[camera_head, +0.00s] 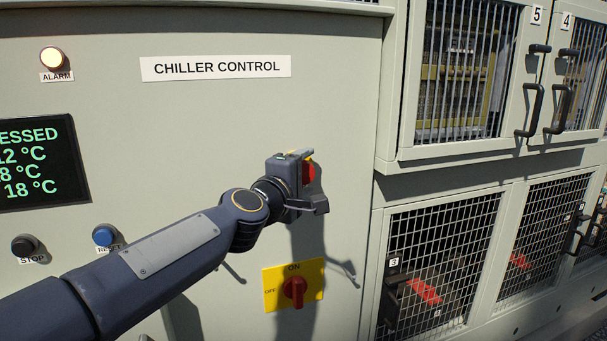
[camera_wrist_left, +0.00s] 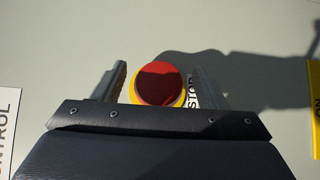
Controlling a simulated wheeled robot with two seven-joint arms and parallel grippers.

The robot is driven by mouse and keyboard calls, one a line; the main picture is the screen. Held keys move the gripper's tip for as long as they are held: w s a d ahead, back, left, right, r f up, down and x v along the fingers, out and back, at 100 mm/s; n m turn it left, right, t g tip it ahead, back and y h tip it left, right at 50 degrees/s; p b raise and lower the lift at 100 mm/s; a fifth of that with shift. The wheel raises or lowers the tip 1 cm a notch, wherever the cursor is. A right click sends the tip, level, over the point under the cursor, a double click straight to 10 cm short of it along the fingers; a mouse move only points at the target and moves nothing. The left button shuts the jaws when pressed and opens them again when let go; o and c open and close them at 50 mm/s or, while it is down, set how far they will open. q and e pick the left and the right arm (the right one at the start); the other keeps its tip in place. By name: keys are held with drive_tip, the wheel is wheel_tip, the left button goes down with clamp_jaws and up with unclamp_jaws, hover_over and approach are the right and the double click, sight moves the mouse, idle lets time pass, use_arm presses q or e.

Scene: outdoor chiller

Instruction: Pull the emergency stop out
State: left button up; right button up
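The emergency stop is a red mushroom button (camera_head: 309,172) with a yellow ring, on the chiller control panel. In the head view my left gripper partly hides it. In the left wrist view the red button (camera_wrist_left: 158,83) lies between the two fingers, with part of a "STOP" label beside it. My left gripper (camera_head: 311,180) is open, one finger on each side of the button. In the left wrist view the fingers (camera_wrist_left: 158,88) look apart from the red cap, though the right one is close to the yellow ring. My right gripper is not in view.
A red rotary switch (camera_head: 294,291) on a yellow ON/OFF plate sits below the gripper. A blue reset button (camera_head: 104,236), a black stop button (camera_head: 24,247), a lit alarm lamp (camera_head: 52,57) and a display (camera_head: 40,163) are to the left. Mesh cabinet doors (camera_head: 460,75) stand right.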

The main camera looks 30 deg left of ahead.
use_arm(q)
drive_tip(key=s, duration=0.7)
drive_tip(key=shift+s+d, duration=0.25)
drive_tip(key=shift+s, duration=0.1)
drive_tip(key=s+d+f+m+g+h, duration=0.1)
drive_tip(key=s+d+f+m+g, duration=0.2)
drive_tip(key=s+f, duration=0.4)
drive_tip(key=s+d+f+m+g+h, duration=0.2)
drive_tip(key=s+d+f+m+g, duration=0.2)
drive_tip(key=f, duration=0.9)
drive_tip(key=s+d+f+m+g+h, duration=0.2)
drive_tip(key=s+f+m+g, duration=0.3)
drive_tip(key=s+f+m, duration=0.5)
drive_tip(key=shift+d+f, duration=0.15)
drive_tip(key=shift+d, duration=0.7)
drive_tip(key=shift+c, duration=0.5)
